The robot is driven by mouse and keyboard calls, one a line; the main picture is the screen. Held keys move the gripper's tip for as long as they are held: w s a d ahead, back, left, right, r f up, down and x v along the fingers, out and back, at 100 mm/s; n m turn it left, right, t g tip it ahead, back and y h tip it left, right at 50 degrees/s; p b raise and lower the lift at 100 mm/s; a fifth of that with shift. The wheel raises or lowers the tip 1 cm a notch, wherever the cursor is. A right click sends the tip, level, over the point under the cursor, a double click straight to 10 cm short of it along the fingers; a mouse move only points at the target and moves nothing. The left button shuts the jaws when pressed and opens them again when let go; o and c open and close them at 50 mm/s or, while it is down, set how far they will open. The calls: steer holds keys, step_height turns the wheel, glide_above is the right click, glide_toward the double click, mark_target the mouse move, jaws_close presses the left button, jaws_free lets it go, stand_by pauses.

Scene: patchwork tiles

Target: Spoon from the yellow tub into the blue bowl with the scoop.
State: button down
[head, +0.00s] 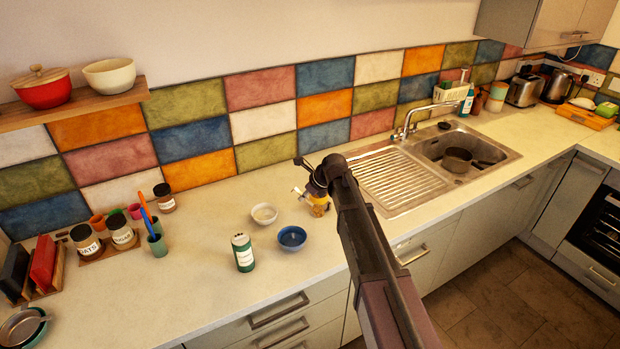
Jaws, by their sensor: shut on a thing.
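The yellow tub (319,209) stands on the worktop left of the sink, partly hidden by my arm and gripper. My gripper (309,193) is over the tub, close to its top, and shut on the scoop. The scoop is mostly hidden, and I cannot tell whether its bowl is inside the tub or whether it carries anything. The blue bowl (292,238) stands upright in front and a little left of the tub. Its inside looks dark blue, with no contents that I can make out.
A white bowl (264,213) stands just behind the blue bowl, and a green labelled container (243,252) to its left. Jars and cups (122,235) stand further left. The drainer and sink (440,165) are to the right.

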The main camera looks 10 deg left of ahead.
steer(key=shift+s+f+b, duration=0.15)
steer(key=shift+f+b, duration=0.65)
steer(key=shift+f, duration=0.05)
step_height(320, 180, down, 4)
steer(key=b, duration=0.4)
steer(key=shift+f, duration=0.1)
steer(key=shift+d, duration=0.2)
